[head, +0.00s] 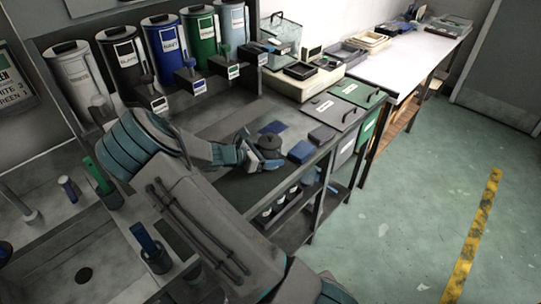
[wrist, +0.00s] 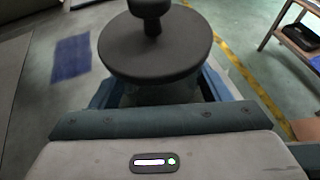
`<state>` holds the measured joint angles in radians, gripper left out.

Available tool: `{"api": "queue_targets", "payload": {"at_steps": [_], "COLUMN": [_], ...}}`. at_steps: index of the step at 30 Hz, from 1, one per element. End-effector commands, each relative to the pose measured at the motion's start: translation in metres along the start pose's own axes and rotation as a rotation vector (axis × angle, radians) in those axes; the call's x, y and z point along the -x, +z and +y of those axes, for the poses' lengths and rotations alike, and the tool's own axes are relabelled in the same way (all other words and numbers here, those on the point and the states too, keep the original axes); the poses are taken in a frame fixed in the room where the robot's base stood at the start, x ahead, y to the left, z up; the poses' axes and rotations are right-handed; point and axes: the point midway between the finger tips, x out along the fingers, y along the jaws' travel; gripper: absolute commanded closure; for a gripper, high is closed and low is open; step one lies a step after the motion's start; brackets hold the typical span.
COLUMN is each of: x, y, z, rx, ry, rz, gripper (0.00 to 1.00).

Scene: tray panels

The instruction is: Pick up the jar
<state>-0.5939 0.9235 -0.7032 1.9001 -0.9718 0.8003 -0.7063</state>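The jar (head: 270,142) has a dark round lid with a knob and stands upright over the dark bench, near its front edge. In the wrist view its lid (wrist: 155,48) fills the top middle and hides most of the body. My gripper (head: 262,157) is at the jar, with its fingers apart around the body below the lid. In the wrist view the blue fingers of my gripper (wrist: 160,92) show on both sides of the jar. I cannot tell whether they touch it.
A blue box (head: 301,151) and a dark box (head: 321,134) sit right of the jar. Labelled canisters (head: 205,38) line the back. Lidded bins (head: 358,92) stand right. Bench between jar and canisters is mostly clear.

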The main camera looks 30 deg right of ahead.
Motion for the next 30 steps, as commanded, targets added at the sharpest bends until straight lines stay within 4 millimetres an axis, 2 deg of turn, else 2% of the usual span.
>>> {"api": "queue_targets", "payload": {"at_steps": [1,4,17,22,25,26,30], "x": [0.0,0.0,0.003,0.009,0.015,0.017,0.02], "y": [0.0,0.0,0.006,0.02,0.036,0.041,0.058], "z": [0.0,0.0,0.0,0.0,0.001,-0.002,-0.034], "rx": [0.0,0.0,-0.002,-0.004,-0.007,-0.007,-0.003], "ry": [0.0,0.0,0.001,0.0,0.001,0.0,0.0], "rz": [0.0,0.0,0.0,0.0,0.002,0.002,0.002], "gripper": [0.45,0.72,0.73,0.73,0.73,0.73,0.73]}}
